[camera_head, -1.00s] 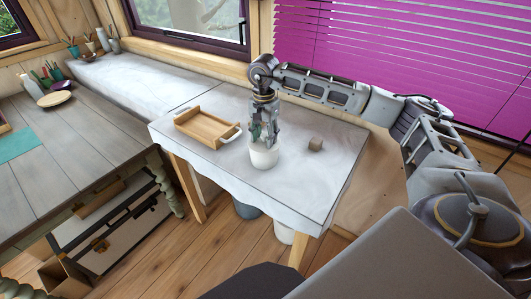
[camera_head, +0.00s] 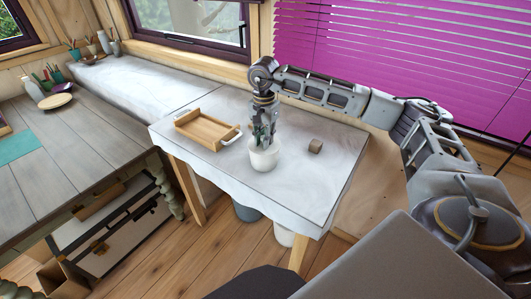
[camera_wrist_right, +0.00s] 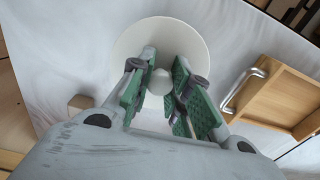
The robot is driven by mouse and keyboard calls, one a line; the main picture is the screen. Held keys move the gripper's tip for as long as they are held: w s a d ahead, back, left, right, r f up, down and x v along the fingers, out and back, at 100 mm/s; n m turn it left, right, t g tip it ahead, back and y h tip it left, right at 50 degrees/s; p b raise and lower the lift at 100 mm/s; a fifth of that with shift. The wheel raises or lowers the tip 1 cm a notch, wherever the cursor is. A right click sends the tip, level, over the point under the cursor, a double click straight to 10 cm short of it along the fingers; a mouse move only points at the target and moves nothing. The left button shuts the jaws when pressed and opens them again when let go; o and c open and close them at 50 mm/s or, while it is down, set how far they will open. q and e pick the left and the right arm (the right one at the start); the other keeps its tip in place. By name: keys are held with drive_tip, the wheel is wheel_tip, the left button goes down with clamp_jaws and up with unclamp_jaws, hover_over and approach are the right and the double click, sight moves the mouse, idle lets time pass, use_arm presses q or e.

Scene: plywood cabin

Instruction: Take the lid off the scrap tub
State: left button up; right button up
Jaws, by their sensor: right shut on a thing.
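The white scrap tub (camera_head: 263,164) stands upright on the white-topped table. My right gripper (camera_head: 263,142) points straight down over it. In the right wrist view the pale round lid (camera_wrist_right: 150,33) lies beneath the fingers, with its knob (camera_wrist_right: 159,82) between the green finger pads. My right gripper is shut on the knob. The lid appears to be on the tub; I cannot make out any gap between them. The fingers hide part of the lid. My left gripper is not in view.
A wooden tray (camera_head: 205,131) with metal handles is left of the tub. A small brown block (camera_head: 315,146) is to its right. The white table (camera_head: 300,180) has clear room in front and at the right. A grey plank table (camera_head: 70,140) stands at the left.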

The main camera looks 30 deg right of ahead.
idle(0.7)
drive_tip(key=shift+r+p, duration=0.35)
drive_tip(key=shift+r, duration=0.05)
drive_tip(key=shift+r, duration=0.35)
drive_tip(key=shift+r+p, duration=0.75)
drive_tip(key=shift+r, duration=0.35)
drive_tip(key=shift+r+p, duration=0.3)
drive_tip(key=shift+r, duration=0.2)
drive_tip(key=shift+d, duration=0.1)
idle(0.4)
